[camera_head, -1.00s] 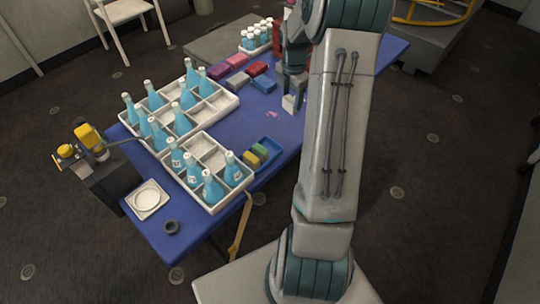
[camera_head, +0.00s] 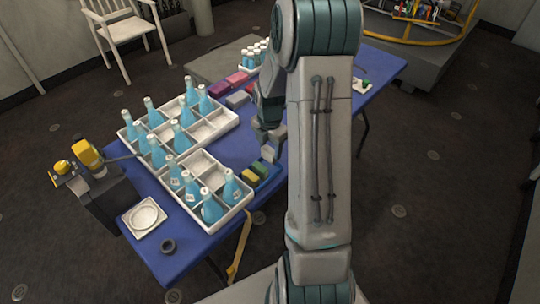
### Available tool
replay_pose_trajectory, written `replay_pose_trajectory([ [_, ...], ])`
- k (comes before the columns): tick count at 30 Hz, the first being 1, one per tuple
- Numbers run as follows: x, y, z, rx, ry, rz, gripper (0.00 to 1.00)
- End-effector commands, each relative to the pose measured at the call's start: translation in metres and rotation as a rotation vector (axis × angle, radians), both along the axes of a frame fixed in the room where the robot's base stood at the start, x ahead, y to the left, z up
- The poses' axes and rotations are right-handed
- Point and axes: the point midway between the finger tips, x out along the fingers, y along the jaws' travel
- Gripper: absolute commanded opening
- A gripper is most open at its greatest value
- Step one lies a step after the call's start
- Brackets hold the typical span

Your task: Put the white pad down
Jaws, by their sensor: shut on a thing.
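My gripper (camera_head: 268,138) points down over the blue table, left of my upright arm link. It is shut on the white pad (camera_head: 269,154), which looks light grey in shade and is partly hidden by the fingers. The pad is close to the far end of a small blue tray (camera_head: 269,180). The tray holds a yellow pad (camera_head: 250,176) and a green pad (camera_head: 259,168). I cannot tell whether the held pad touches the tray or hangs above it.
White divided crates (camera_head: 205,165) with several blue bottles stand left of the tray. Purple (camera_head: 218,89), pink (camera_head: 237,78) and grey (camera_head: 238,99) pads lie farther back. A white dish (camera_head: 144,217) and dark ring (camera_head: 168,246) lie at the front left. My arm hides the table's middle right.

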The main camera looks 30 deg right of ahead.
Motion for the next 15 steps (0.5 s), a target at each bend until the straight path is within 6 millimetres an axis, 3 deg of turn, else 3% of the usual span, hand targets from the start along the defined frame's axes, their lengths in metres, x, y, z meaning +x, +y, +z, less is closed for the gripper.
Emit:
replay_pose_trajectory([
  [9,-0.001,0.001,-0.037,0.001,0.004,0.000,0.24],
  [15,0.000,0.001,-0.041,0.001,0.001,-0.001,0.24],
])
